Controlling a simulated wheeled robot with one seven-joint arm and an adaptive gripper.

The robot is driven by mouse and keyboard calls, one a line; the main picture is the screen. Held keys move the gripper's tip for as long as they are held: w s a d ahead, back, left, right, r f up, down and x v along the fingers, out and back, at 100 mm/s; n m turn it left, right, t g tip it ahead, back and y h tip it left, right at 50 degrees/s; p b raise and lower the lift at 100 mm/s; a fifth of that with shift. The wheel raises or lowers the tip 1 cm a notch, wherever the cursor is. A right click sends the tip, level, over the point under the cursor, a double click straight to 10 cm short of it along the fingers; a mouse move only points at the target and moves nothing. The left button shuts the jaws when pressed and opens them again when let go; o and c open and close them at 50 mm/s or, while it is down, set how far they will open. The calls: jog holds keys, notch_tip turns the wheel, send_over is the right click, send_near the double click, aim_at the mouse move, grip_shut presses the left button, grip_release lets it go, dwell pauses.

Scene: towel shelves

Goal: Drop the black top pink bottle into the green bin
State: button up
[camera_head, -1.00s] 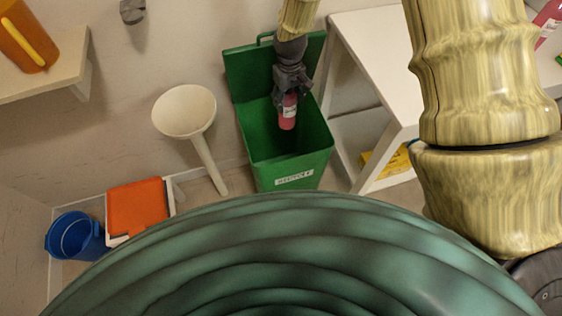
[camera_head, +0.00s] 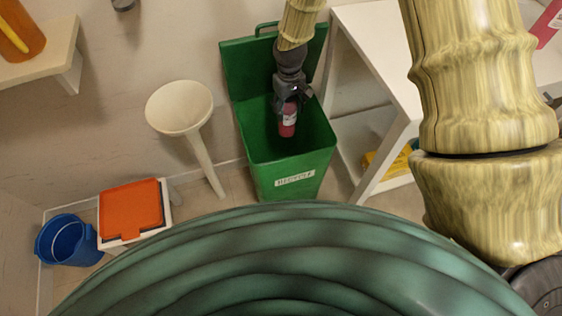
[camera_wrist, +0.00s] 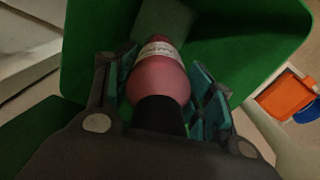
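The pink bottle with a black top (camera_head: 288,121) hangs from my gripper (camera_head: 290,100), pink end down with a pale label, inside the mouth of the green bin (camera_head: 291,163). In the wrist view the bottle (camera_wrist: 158,82) lies between the two finger pads of my gripper (camera_wrist: 165,92), its black cap nearest the palm. The fingers appear closed around its cap end. The green bin (camera_wrist: 245,40) surrounds the bottle's far end in that view. The bin's lid stands open behind my gripper, and its front label reads RECYCLE.
A white funnel-like stand (camera_head: 180,107) is left of the bin. A white box with an orange lid (camera_head: 131,208) and a blue bucket (camera_head: 68,240) stand farther left. A white table (camera_head: 372,50) is close on the right, with a yellow item (camera_head: 388,162) on its lower shelf.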

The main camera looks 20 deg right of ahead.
jog(key=o, duration=0.5)
notch_tip(320, 180, up, 12)
jog(key=shift+r, duration=0.1)
dwell(0.5)
dwell(0.5)
